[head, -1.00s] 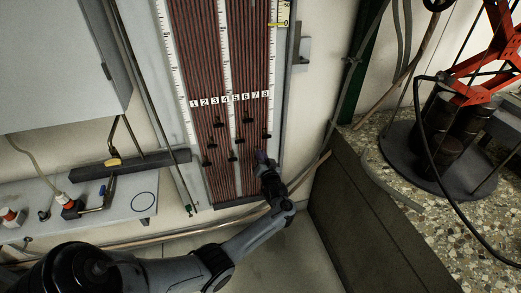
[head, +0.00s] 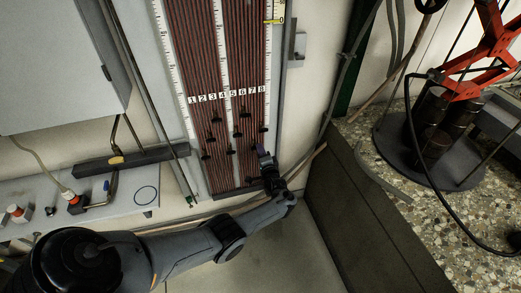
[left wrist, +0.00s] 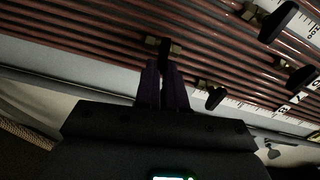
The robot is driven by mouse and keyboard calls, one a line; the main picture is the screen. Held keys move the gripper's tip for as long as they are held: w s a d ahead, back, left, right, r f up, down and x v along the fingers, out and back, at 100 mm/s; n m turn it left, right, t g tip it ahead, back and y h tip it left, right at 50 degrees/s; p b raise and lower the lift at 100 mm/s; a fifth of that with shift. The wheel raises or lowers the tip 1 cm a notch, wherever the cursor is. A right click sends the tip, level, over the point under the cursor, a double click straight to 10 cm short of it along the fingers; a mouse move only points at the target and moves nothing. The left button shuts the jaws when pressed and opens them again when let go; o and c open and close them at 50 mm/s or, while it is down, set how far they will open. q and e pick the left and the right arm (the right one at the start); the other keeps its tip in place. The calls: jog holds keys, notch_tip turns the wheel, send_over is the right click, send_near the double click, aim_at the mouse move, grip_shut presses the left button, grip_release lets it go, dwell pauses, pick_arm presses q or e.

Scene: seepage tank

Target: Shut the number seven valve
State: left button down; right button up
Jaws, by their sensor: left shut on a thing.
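The board with numbered tubes (head: 210,175) stands against the wall, with labels 1 to 8 and small black valve handles below them. The number seven valve's black handle (left wrist: 165,47) shows between my left fingertips in the left wrist view. In the head view my left gripper (head: 261,151) covers it, below the label 7. My left gripper, with purple fingers (left wrist: 164,72), is shut on this handle. The handle's exact angle is partly hidden. My right gripper is not in view.
The number eight valve (head: 263,129) sits close to the upper right of my gripper, and the number six valve (head: 246,114) is higher up. A dark ledge with a pebbled top (head: 400,190) stands to the right. A red stand (head: 480,55) is beyond it.

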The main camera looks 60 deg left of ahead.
pick_arm(q)
jog(key=shift+f+m, duration=0.25)
jog(key=shift+m, duration=1.15)
jog(key=shift+f, duration=0.15)
jog(key=shift+f, duration=0.15)
dwell(0.5)
jog(key=c, duration=1.2)
grip_release()
jog(key=shift+r, duration=0.2)
jog(key=shift+d, duration=0.1)
